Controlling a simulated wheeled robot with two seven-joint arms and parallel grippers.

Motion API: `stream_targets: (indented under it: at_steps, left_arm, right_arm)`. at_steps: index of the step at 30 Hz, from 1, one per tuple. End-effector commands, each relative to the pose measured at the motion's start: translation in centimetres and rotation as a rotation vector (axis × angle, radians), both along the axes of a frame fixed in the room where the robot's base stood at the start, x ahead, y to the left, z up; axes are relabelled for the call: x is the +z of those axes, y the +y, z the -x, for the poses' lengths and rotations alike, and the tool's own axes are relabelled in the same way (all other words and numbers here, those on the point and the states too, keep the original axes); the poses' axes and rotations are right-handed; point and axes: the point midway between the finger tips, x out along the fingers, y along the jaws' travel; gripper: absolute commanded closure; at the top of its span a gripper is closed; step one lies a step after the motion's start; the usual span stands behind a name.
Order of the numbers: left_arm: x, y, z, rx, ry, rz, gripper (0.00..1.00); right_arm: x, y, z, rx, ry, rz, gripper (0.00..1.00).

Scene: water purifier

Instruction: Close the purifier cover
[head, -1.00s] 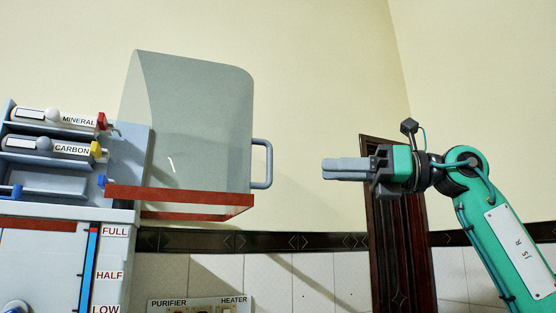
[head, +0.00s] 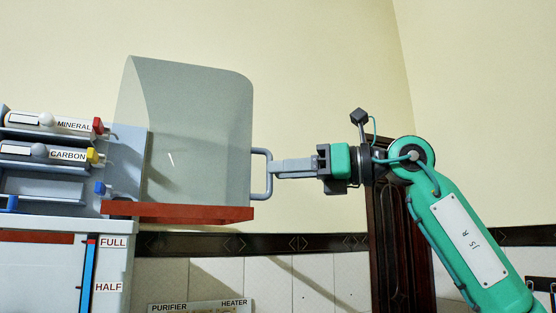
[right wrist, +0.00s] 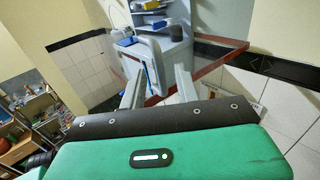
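The purifier cover (head: 195,135) is a clear grey, curved panel with a red lower rim (head: 185,212). It stands raised and swung out to the right of the filter shelves in the head view. Its grey loop handle (head: 264,188) sticks out from its right edge. My right gripper (head: 276,168) points left, with its fingertips at the handle. In the right wrist view its two fingers (right wrist: 158,88) stand apart, so it is open. Whether the handle lies fully between them is hard to tell. My left gripper is not in view.
The purifier body (head: 40,260) stands at the left, with a FULL/HALF level gauge (head: 88,270). Above it are MINERAL (head: 48,122) and CARBON (head: 42,152) filters with red and yellow ends. A PURIFIER/HEATER panel (head: 200,307) sits low. A dark door (head: 392,240) stands behind my right arm.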

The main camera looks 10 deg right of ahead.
Motion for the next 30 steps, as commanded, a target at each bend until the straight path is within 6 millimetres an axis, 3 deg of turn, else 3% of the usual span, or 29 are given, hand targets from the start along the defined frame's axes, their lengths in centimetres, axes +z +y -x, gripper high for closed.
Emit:
stream_targets:
  at_steps: [6, 14, 15, 20, 30]
  left_arm:
    - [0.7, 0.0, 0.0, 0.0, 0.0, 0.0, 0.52]
    - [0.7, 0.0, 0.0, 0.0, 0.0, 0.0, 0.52]
    - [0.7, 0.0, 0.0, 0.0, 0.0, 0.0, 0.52]
    - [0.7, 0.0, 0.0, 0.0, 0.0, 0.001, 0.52]
    - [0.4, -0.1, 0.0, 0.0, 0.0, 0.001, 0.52]
  right_arm:
    - [0.1, 1.5, -0.8, 0.0, 0.0, 0.0, 0.68]
    - [0.0, 1.6, -0.9, 0.0, 0.0, -0.001, 0.68]
    - [0.0, 1.6, -0.9, 0.0, 0.0, -0.001, 0.7]
    - [0.0, 1.6, -0.9, 0.0, -0.001, 0.0, 1.0]
    - [-0.1, 2.1, -0.6, -0.007, -0.003, 0.001, 1.0]
